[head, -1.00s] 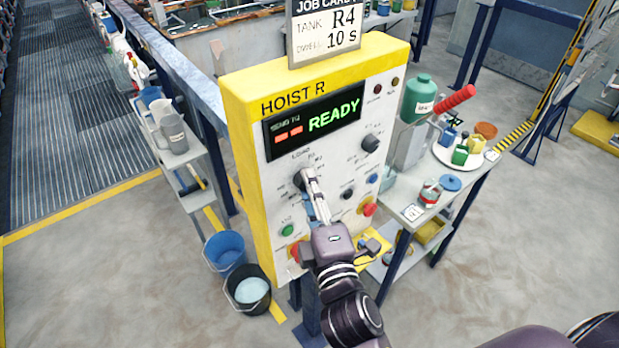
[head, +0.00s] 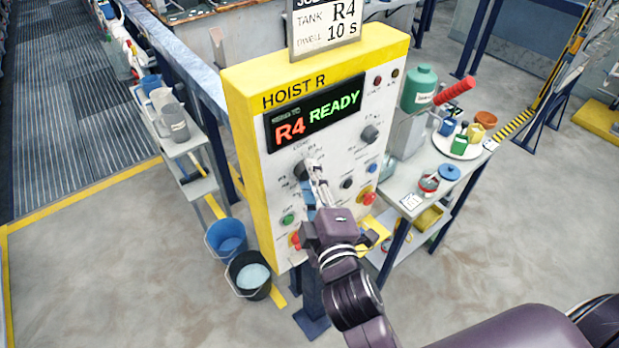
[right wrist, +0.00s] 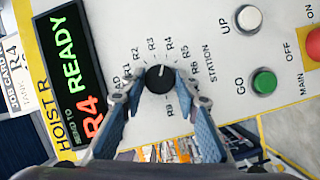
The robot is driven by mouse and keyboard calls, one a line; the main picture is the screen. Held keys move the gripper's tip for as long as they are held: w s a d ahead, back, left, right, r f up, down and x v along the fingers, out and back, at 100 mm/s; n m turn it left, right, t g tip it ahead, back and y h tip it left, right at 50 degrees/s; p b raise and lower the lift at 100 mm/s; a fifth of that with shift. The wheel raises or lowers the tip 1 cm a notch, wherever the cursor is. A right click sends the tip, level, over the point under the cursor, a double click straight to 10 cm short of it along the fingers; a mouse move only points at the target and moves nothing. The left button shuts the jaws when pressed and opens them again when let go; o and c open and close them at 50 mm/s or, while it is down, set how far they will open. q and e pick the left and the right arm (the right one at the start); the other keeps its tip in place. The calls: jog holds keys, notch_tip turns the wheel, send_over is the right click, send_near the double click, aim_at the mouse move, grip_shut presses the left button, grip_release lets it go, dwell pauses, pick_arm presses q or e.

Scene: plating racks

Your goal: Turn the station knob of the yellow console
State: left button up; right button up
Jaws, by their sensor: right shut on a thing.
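The yellow console (head: 240,130), labelled HOIST R, stands upright in the middle of the head view. Its screen (head: 316,115) reads R4 in red and READY in green. The black station knob (right wrist: 160,78) sits on the white panel, ringed by labels such as R1 to R8; its light mark points up near R4. My right gripper (right wrist: 158,88) is shut on the knob, with one finger on each side. In the head view the right gripper (head: 313,172) partly hides the knob (head: 301,171). My left gripper is not in view.
A job card (head: 325,27) above the console reads tank R4, dwell 10 s. Green GO (right wrist: 264,82) and white UP (right wrist: 248,18) buttons lie near the knob, with a red button (right wrist: 315,43) beyond. Buckets (head: 248,277) stand lower left; a side table (head: 410,201) stands right.

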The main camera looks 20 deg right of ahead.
jog(key=o, duration=1.1)
jog(key=shift+r, duration=0.1)
